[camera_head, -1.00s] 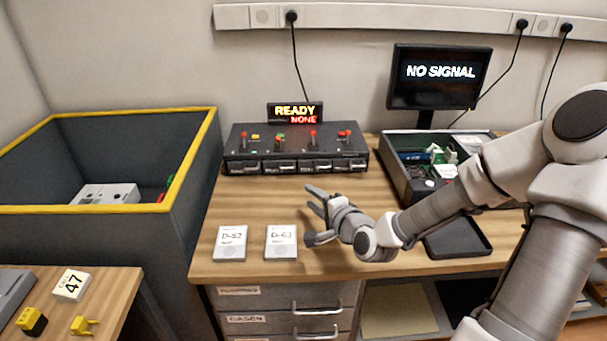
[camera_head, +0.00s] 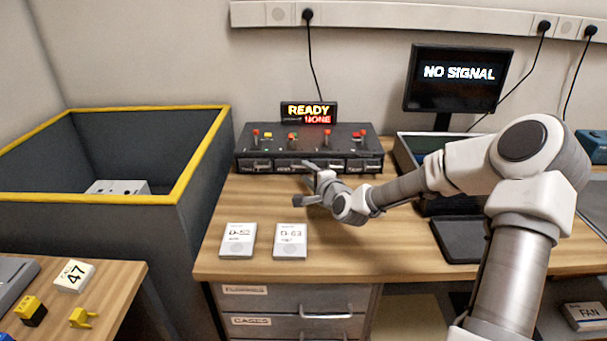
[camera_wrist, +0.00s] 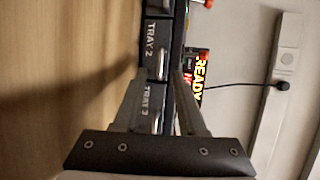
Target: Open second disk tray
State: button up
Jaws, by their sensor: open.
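The black disk unit (camera_head: 255,141) stands at the back of the desk, with several trays along its front face. The second tray, labelled TRAY 2 (camera_wrist: 156,35), shows in the wrist view with its silver handle (camera_wrist: 160,63); its front looks closed. TRAY 3 (camera_wrist: 150,97) is beside it, nearer the gripper's base in that picture. My gripper (camera_head: 303,183) is open and empty in front of the unit. In the wrist view its fingertips (camera_wrist: 160,74) lie either side of the tray row, close to the TRAY 2 handle. I cannot tell whether they touch anything.
A display (camera_head: 308,112) reading READY and NONE is at the unit's back. A monitor (camera_head: 457,80) and an open case (camera_head: 405,160) stand right. A yellow-rimmed bin (camera_head: 180,195) is left.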

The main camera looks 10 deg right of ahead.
aim_at(301, 167)
jog(key=shift+x, duration=1.55)
grip_shut()
